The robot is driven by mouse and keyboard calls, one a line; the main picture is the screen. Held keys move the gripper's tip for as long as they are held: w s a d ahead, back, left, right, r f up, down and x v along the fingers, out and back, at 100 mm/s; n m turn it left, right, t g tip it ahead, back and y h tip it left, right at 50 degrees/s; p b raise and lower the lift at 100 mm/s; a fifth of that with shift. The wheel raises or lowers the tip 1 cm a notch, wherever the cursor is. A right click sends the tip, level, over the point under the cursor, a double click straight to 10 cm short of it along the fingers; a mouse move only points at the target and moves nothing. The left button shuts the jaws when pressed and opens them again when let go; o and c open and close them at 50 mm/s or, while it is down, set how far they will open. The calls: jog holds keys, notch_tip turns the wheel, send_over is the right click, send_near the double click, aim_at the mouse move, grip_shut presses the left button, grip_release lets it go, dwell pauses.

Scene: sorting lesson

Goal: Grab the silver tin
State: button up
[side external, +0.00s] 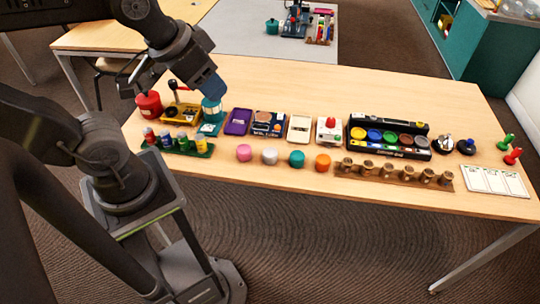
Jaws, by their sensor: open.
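The silver tin (269,156) is a small, round, pale grey tin on the wooden table. It stands in a front row between a pink tin (244,152) and a teal tin (296,158), with an orange tin (322,162) farther right. My gripper (208,86) is open, above the left part of the table, just over a teal lantern-like object (211,110). It is up and left of the silver tin and apart from it. The gap between its fingers is hard to make out from this side.
A green rack of small bottles (178,145) stands left of the tins. Behind them are a purple case (238,122), a dark box (268,123) and a cream tray (299,129). A paint set (388,137) and a wooden peg rack (393,174) stand to the right.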

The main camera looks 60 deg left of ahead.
jog(key=o, duration=0.6)
jog(key=n+g, duration=0.6)
jog(key=n, duration=1.1)
send_over(270, 152)
jog(key=f, duration=3)
jog(key=shift+d, duration=0.3)
jog(key=shift+a+f, duration=0.2)
jog(key=shift+f, duration=1.4)
jog(key=shift+a+f, duration=0.15)
jog(key=shift+f, duration=1.45)
